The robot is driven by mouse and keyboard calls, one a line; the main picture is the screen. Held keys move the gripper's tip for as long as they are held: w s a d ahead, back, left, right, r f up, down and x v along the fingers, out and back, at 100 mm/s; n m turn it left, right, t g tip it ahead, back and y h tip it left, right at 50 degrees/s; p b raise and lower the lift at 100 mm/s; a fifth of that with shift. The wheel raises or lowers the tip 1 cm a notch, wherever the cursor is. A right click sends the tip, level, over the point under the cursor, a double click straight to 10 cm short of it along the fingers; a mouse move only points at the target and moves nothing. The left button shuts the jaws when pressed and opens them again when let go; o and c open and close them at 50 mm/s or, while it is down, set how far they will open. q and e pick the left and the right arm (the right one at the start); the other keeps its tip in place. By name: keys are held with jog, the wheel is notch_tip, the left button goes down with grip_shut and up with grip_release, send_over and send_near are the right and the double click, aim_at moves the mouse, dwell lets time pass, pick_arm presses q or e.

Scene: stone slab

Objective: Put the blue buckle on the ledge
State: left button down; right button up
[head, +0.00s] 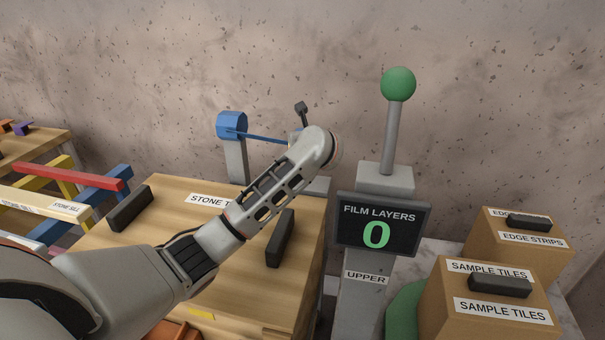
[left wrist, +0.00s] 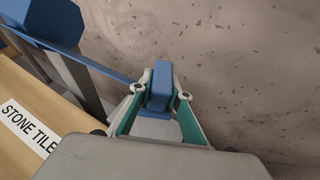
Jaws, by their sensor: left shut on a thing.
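The blue buckle (left wrist: 160,86) is a small upright block in the left wrist view, between the two fingers of my left gripper (left wrist: 161,92), which is shut on it. A thin blue strap (head: 262,138) runs to it from a blue round head (head: 230,125) on a grey post (head: 236,160). In the head view my wrist hides most of the gripper and buckle. A grey surface (left wrist: 153,127) shows below the buckle in the left wrist view; I cannot tell if it is the ledge or if they touch. My right gripper is not in view.
A wooden box top (head: 165,228) with dark handles lies under my arm. A grey stand with a green ball (head: 398,84) and a "FILM LAYERS 0" screen (head: 378,226) rises right of my wrist. Cardboard boxes (head: 500,300) stand at the right. The stone wall (head: 160,90) is behind.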

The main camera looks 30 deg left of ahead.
pick_arm(q)
notch_tip(320, 180, down, 6)
jog(key=shift+r+b, duration=0.15)
jog(key=shift+b, duration=0.2)
jog(key=shift+f, duration=0.5)
notch_tip(320, 180, down, 4)
jog(key=shift+f+b, duration=0.1)
jog(key=shift+b, duration=0.3)
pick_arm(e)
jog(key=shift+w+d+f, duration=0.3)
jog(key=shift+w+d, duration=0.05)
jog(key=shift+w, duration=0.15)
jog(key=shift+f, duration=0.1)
pick_arm(q)
jog(key=shift+f, duration=0.2)
jog(key=c, duration=1.9)
grip_release()
jog(key=shift+r, duration=0.1)
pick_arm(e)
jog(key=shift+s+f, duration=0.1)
